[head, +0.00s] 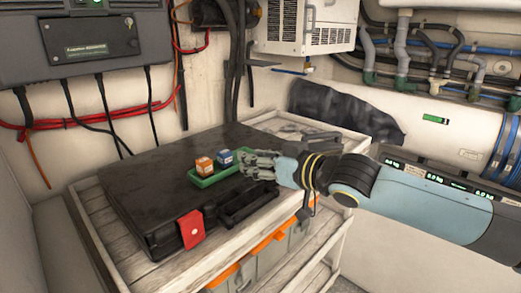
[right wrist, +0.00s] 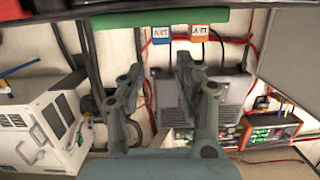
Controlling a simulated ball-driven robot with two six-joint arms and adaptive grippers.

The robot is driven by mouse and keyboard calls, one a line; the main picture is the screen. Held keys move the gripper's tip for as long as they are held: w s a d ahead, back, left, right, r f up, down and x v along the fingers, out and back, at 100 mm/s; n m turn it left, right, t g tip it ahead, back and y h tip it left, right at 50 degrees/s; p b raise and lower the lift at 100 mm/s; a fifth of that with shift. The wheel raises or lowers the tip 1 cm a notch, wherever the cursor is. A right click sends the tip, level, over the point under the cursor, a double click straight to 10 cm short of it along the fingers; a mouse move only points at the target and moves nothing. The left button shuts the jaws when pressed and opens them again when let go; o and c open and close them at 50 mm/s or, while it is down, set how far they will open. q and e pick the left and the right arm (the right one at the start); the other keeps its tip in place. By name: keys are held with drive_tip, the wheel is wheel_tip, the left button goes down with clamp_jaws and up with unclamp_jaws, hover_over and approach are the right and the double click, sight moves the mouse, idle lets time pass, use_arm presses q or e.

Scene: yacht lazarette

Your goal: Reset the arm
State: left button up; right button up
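My right arm (head: 410,205) reaches in from the right in the head view. Its gripper (head: 262,165) is over the black case, right beside the green tray (head: 205,181). In the right wrist view the two fingers (right wrist: 158,70) stand apart with nothing between them, so it is open and empty. An orange box (head: 204,165) and a blue box (head: 225,158) stand on the tray; the blue box (right wrist: 161,35), orange box (right wrist: 201,33) and tray edge (right wrist: 160,18) also show upside down in the right wrist view. My left gripper is out of view.
The black case (head: 135,190) lies on a wooden rack (head: 95,235), with a red tag (head: 191,229) at its front. An orange-and-grey toolbox (head: 265,262) sits below. Cables, a white unit (head: 300,27) and pipes line the walls.

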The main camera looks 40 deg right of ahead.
drive_tip(key=shift+v, duration=0.75)
